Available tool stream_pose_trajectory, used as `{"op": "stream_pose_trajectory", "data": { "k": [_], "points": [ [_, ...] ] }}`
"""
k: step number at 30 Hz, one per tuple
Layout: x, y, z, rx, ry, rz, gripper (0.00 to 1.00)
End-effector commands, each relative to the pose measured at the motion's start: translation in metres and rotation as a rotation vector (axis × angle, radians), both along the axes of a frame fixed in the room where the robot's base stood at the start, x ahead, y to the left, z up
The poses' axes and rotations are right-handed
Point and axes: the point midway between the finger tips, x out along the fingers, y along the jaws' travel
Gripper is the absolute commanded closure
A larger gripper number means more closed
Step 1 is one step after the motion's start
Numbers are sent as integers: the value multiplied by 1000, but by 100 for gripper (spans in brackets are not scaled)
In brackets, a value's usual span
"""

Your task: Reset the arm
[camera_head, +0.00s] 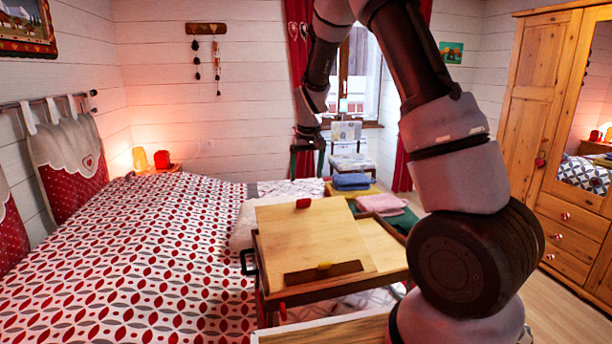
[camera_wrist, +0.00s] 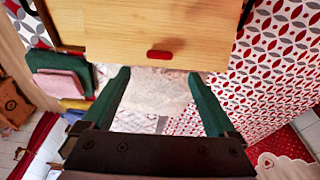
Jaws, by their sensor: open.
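My gripper (camera_head: 308,150) is in the upper middle of the head view, at the end of my raised, bent arm. In the wrist view my gripper (camera_wrist: 158,98) has its two green fingers wide apart, with nothing between them. In the head view it is seen beyond the wooden box-like piece (camera_head: 330,232), in front of the far wall and chair. In the wrist view the same wooden piece (camera_wrist: 150,22) with its red knob (camera_wrist: 160,54) lies past the fingertips, apart from them.
The bed (camera_head: 130,260) with a red and white patterned cover fills the left. Folded blue cloth (camera_head: 350,181) and pink cloth (camera_head: 382,204) lie behind the wooden piece. A chair (camera_head: 350,160) stands by the window. A wooden wardrobe (camera_head: 535,120) stands right, with bare floor before it.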

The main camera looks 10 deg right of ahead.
Motion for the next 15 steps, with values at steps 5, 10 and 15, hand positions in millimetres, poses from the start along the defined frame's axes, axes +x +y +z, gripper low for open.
{"op": "stream_pose_trajectory", "data": {
  "k": [5,10,15],
  "points": [
    [-4,-2,10,12,-8,-11,7],
    [-28,-11,55,73,-41,-63,7],
    [-70,-23,112,150,-88,-130,7]
  ]
}}
